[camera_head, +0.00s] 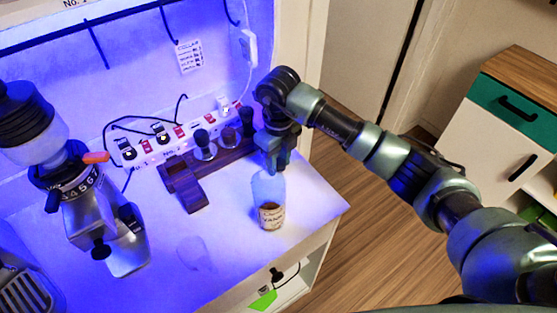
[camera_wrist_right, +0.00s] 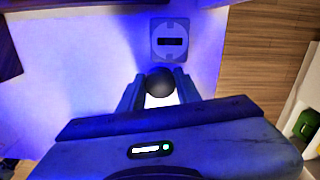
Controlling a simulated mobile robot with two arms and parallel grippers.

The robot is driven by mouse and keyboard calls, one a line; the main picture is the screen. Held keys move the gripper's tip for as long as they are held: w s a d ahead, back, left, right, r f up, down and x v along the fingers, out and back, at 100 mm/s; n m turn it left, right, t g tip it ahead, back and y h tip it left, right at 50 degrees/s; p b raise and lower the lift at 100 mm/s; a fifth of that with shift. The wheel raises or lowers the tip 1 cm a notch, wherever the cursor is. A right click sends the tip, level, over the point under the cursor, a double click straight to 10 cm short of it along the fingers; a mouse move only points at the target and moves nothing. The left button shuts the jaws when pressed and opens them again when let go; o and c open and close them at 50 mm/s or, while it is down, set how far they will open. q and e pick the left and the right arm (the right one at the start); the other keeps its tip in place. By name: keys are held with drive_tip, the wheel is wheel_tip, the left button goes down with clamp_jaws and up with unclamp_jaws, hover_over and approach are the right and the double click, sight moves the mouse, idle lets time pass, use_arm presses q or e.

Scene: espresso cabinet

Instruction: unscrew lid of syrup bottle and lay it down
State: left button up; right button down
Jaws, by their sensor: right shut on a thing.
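My right gripper (camera_head: 277,160) points down at the bottle's top. In the right wrist view, my right gripper (camera_wrist_right: 159,92) is shut on a dark round lid (camera_wrist_right: 160,80). The fingers hide the lid in the head view. I cannot tell whether the lid still touches the bottle's neck. My left gripper is not in view.
Wooden tamping stand (camera_head: 190,190) with several dark-handled tools sits left of the bottle. A grinder (camera_head: 95,200) stands farther left, a switch strip (camera_head: 165,140) behind. A faint clear object (camera_head: 195,252) is on the front counter. Bare counter (camera_head: 240,245) lies in front of the bottle.

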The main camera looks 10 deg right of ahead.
sight(279, 163)
drive_tip(key=c, duration=1)
unclamp_jaws()
drive_tip(key=shift+r+p, duration=0.25)
drive_tip(key=shift+p, duration=0.05)
drive_tip(key=shift+w+r+b, duration=0.1)
drive_tip(key=shift+r+b, duration=0.15)
drive_tip(key=shift+b, duration=0.1)
wheel_tip(279, 163, up, 11)
drive_tip(key=b, duration=0.2)
drive_tip(key=shift+r+b, duration=0.15)
drive_tip(key=shift+b, duration=0.25)
